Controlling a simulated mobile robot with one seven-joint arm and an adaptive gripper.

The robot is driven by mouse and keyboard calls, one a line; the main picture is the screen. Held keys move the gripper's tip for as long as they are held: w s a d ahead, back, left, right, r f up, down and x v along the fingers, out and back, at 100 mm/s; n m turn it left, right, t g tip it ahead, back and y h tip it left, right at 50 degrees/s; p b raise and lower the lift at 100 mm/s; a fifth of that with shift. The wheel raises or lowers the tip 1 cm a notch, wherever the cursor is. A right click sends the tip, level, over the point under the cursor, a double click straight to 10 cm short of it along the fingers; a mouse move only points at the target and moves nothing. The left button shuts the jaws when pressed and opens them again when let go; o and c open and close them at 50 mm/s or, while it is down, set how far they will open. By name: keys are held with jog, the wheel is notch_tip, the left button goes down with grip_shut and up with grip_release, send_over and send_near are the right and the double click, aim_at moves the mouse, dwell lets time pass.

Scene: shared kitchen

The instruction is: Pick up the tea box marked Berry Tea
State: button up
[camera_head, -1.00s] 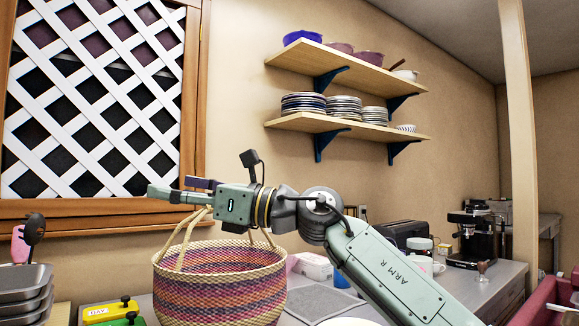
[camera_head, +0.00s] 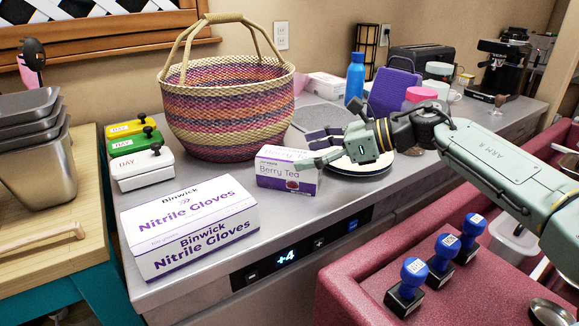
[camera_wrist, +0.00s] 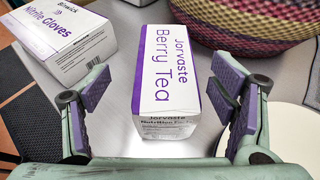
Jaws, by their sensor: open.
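The Berry Tea box (camera_head: 287,172), white and purple, lies on the grey counter in front of the woven basket. In the wrist view the Berry Tea box (camera_wrist: 167,75) is ahead, with its near end between my two fingers. My gripper (camera_head: 318,148) is at the box's right side in the head view. In the wrist view my gripper (camera_wrist: 160,105) is open, with purple pads left and right of the box. Gaps show between the pads and the box, and nothing is held.
A nitrile gloves box (camera_head: 190,225) lies front left of the tea box. The woven basket (camera_head: 225,110) stands behind. A plate (camera_head: 365,163) is beneath my gripper. Blue-handled stamps (camera_head: 440,258) stand on the red surface (camera_head: 360,285). Labelled blocks (camera_head: 142,168) sit left.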

aim_at(292, 155)
jog(key=x, duration=0.1)
jog(key=p+x, duration=0.1)
jog(key=x, duration=0.1)
jog(key=p+x, duration=0.1)
jog(key=shift+w+a, duration=0.3)
jog(key=shift+w, duration=0.05)
jog(key=shift+w+a+f, duration=0.1)
jog(key=shift+a+f, duration=0.05)
jog(key=shift+a, duration=0.05)
jog(key=shift+c, duration=0.2)
jog(key=c, duration=1.3)
